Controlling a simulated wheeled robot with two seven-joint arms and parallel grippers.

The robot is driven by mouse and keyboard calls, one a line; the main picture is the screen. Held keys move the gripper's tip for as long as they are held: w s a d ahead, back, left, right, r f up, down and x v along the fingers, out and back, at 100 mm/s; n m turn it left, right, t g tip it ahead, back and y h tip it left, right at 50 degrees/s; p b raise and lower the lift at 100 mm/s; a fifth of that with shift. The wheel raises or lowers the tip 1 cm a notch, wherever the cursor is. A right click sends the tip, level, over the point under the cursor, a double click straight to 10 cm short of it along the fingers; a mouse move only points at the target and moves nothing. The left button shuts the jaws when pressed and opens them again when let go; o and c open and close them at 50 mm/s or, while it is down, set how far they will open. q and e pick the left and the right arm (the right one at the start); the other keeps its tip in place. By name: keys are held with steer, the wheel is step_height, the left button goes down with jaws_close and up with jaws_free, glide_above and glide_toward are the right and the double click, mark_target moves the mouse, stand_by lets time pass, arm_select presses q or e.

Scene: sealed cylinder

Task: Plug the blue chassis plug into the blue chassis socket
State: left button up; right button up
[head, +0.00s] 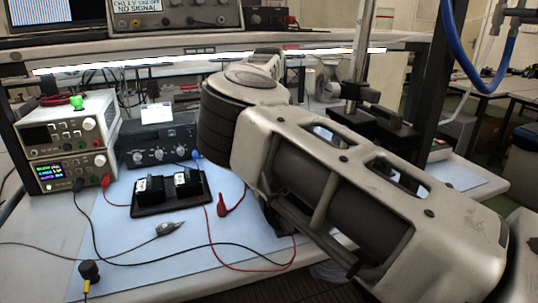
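A small blue round piece (196,154) shows at the right front edge of a black box with dials (158,146). It is too small to tell whether it is a plug, a socket or a knob. I cannot make out a separate blue chassis plug and blue chassis socket. A large grey arm link of mine reaches in from the right and covers the middle and right of the bench. No gripper fingers can be clearly seen for either arm. Whatever lies behind the link is hidden.
Two stacked power supplies (68,148) stand at the left. A black tray (170,204) with two black blocks lies on the blue mat (140,272). A red clip (231,198), a grey clip (168,229), loose leads and a black round connector (89,270) lie around it.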

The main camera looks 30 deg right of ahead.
stand_by(0.7)
jaws_close()
steer(key=shift+r, duration=0.1)
steer(key=shift+r+p, duration=1.55)
steer(key=shift+r, duration=1.4)
